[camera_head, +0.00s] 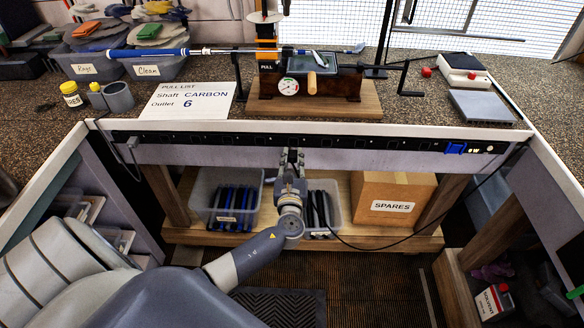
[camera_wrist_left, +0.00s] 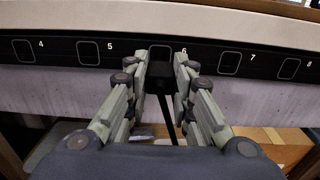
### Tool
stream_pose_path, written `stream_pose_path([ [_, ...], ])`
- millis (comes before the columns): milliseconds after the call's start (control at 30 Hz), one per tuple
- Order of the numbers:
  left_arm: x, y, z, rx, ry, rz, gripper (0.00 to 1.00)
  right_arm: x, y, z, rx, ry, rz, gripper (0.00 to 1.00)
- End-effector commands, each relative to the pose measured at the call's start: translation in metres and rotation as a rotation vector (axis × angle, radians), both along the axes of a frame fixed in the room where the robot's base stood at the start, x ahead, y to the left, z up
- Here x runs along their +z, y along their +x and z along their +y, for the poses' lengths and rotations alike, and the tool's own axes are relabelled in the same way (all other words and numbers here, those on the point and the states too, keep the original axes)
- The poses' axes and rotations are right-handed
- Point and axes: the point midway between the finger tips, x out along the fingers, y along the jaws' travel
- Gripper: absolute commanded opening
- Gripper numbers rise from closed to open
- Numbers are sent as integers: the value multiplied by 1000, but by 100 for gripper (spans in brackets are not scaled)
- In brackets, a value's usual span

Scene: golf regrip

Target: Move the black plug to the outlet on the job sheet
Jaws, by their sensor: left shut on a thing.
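The job sheet (camera_head: 187,101) on the bench reads "Shaft CARBON, Outlet 6". A black outlet strip (camera_head: 340,142) runs along the bench front; the left wrist view shows numbered outlets, with outlet 6 (camera_wrist_left: 160,52) straight ahead. My left gripper (camera_head: 291,156) is at the strip, shut on the black plug (camera_wrist_left: 158,78). The plug is directly in front of outlet 6, its black cord (camera_wrist_left: 167,118) hanging down between the fingers. I cannot tell whether its prongs are in the outlet. My right gripper is not in view.
A blue plug (camera_head: 456,148) sits in the strip at the right, a grey plug (camera_head: 132,142) near the left end. Below are bins of grips (camera_head: 210,185), a SPARES box (camera_head: 394,195) and a loose black cable (camera_head: 400,240). A club (camera_head: 205,52) lies in the bench vise.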

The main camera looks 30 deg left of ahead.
Motion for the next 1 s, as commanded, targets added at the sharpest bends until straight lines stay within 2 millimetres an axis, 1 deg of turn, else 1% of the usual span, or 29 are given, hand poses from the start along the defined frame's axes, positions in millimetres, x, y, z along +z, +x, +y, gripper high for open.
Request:
stream_pose_path([
  [100,-1,8,5,0,0,0,0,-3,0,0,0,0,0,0],
  [300,0,13,9,1,-1,1,0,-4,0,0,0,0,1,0],
  [1000,1,14,9,0,-1,1,0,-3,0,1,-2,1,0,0],
])
